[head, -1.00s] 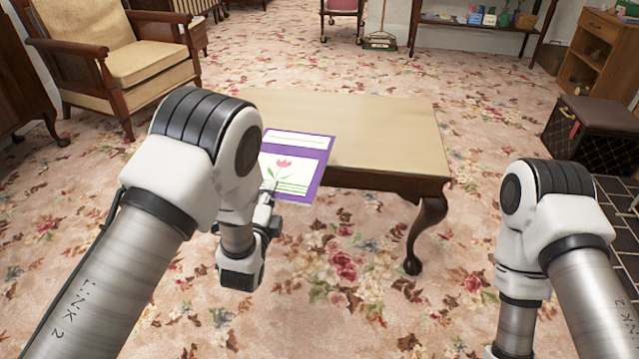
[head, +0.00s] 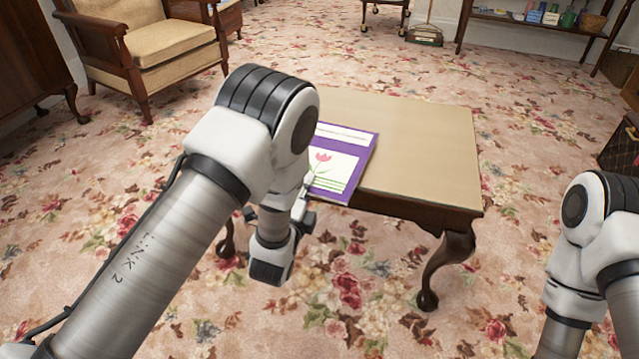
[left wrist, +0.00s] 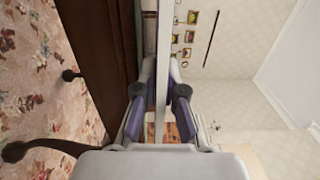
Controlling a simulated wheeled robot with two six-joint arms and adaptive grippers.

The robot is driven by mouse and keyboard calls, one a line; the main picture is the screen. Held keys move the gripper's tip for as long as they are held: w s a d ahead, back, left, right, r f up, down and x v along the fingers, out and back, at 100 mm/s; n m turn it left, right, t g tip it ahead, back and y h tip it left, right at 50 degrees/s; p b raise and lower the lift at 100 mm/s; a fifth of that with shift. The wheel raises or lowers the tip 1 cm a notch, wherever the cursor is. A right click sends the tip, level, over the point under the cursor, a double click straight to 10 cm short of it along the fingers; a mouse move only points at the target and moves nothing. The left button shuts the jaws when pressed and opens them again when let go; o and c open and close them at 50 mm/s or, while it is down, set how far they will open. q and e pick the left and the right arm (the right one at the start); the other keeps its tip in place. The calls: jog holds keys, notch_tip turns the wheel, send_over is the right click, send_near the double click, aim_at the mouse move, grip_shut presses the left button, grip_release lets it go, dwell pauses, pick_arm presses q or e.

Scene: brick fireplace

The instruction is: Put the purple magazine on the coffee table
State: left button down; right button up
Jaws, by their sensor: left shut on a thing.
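The purple magazine (head: 362,160) has a white panel with a pink tulip. In the head view it lies across the front left part of the coffee table's top (head: 420,150). My left gripper (head: 305,195), partly hidden behind my arm, is shut on its near edge. In the left wrist view the magazine (left wrist: 164,50) is a thin pale strip, edge-on, between the fingers (left wrist: 162,85). The table (left wrist: 95,50) is the dark brown form beside it, and the magazine looks level, a little above the top. My right gripper is out of frame; only my right arm shows.
The visible tabletop is bare apart from the magazine. A cushioned armchair (head: 160,52) stands at the back left. A shelf with small items (head: 535,25) is at the back right, and a dark box (head: 622,150) at the right edge. Flowered carpet surrounds the table.

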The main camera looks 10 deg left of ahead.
pick_arm(q)
jog(key=shift+w+f, duration=0.1)
jog(key=shift+f, duration=0.65)
jog(key=c, duration=1.6)
grip_release()
jog(key=shift+f, duration=0.1)
jog(key=o, duration=0.3)
jog(key=shift+o, duration=0.2)
